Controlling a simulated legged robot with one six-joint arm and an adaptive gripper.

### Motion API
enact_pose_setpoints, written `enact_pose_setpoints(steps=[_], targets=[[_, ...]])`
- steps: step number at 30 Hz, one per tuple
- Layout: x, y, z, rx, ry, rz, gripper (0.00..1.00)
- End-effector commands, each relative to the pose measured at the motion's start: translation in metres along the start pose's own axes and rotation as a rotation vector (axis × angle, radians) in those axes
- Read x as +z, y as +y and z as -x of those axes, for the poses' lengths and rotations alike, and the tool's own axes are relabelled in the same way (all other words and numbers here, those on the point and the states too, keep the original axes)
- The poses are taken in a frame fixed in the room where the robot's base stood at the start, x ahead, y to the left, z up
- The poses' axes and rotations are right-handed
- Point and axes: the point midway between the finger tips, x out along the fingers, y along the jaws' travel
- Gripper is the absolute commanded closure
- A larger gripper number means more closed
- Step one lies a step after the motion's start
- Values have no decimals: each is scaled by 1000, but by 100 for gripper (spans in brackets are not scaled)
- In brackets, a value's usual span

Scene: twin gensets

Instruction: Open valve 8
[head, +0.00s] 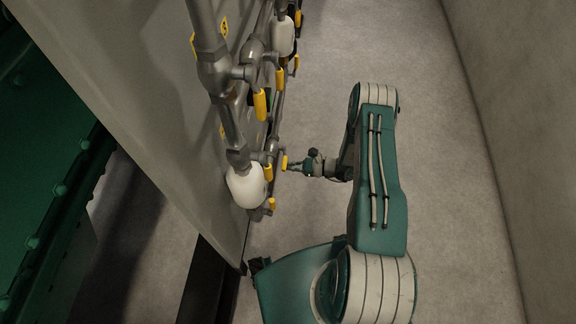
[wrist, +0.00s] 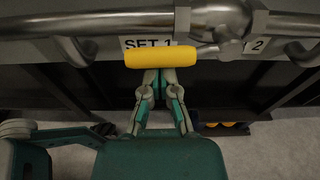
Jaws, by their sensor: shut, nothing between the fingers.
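Several yellow valve handles sit on the grey pipework at the left of the head view; no number 8 can be read, so I cannot tell which is valve 8. In the wrist view one yellow handle (wrist: 158,59) lies level across the picture in front of a "SET 1" label, with a "2" label (wrist: 257,45) to its right. My gripper (wrist: 160,76) is shut and empty, its tips right at the lower edge of this handle; I cannot tell if they touch. In the head view my gripper (head: 291,164) points left at a yellow handle (head: 284,162).
White rounded vessels (head: 247,186) hang on the pipes, with other yellow handles (head: 260,104) close by. A grey panel (head: 150,90) stands behind the pipework. A plain wall (head: 520,110) runs along the right. The floor (head: 320,90) between is clear.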

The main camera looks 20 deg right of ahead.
Motion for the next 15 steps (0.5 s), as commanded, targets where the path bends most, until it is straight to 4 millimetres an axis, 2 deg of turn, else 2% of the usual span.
enact_pose_setpoints(steps=[5,15], targets=[[0,-1,20,-5,0,0,100],[-1,-1,90,-5,1,-1,100]])
